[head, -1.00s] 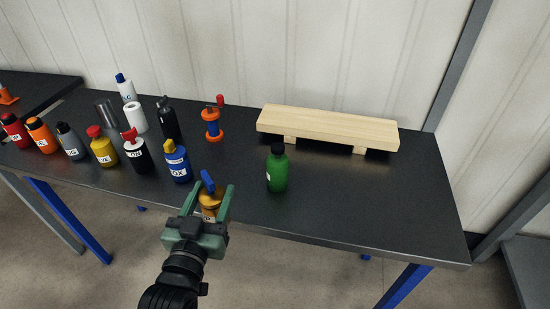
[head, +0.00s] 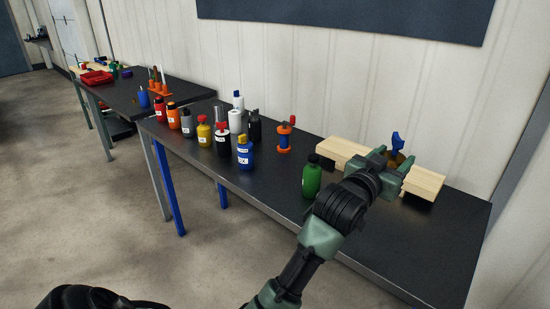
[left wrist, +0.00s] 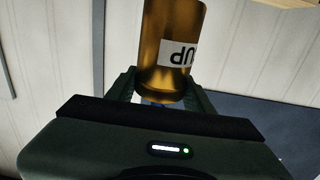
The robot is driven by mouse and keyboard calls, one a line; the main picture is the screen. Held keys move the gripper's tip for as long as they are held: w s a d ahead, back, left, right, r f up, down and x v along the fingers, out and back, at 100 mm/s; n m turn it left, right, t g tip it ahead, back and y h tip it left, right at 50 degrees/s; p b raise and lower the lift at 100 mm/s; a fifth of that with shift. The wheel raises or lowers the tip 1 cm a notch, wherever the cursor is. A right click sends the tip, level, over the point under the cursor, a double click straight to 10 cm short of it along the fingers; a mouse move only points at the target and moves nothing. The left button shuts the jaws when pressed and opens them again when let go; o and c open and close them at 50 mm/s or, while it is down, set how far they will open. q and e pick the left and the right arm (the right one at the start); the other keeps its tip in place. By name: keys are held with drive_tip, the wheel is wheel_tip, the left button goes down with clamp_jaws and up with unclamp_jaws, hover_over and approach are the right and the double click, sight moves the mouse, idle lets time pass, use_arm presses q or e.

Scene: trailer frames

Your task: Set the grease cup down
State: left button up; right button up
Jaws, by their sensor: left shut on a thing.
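The grease cup is amber with a blue lever top, and it shows in the head view (head: 397,158) at the right. My left gripper (head: 392,166) is shut on it, over the wooden riser (head: 421,181). Gripper and arm hide part of the cup. In the left wrist view the amber cup (left wrist: 172,20) shows large between the fingers, with a white label reading "UP" upside down. I cannot tell whether the cup touches the riser. My right gripper is not in view.
A green bottle (head: 311,177) stands in front of the riser, close to my left arm. Several labelled bottles, such as a blue one (head: 245,153), and an orange-and-blue spool-shaped item (head: 285,138) stand farther left. The table's (head: 389,243) front right is bare.

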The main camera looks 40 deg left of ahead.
sight(393, 138)
use_arm(q)
drive_tip(key=w+r, duration=0.1)
drive_tip(key=r, duration=0.2)
drive_tip(key=w+a+r, duration=0.1)
drive_tip(key=shift+w+a+r, duration=0.1)
drive_tip(key=shift+w+r, duration=0.25)
drive_tip(key=shift+r, duration=0.1)
wheel_tip(393, 138, down, 20)
drive_tip(key=shift+f+b, duration=0.1)
drive_tip(key=shift+b, duration=0.35)
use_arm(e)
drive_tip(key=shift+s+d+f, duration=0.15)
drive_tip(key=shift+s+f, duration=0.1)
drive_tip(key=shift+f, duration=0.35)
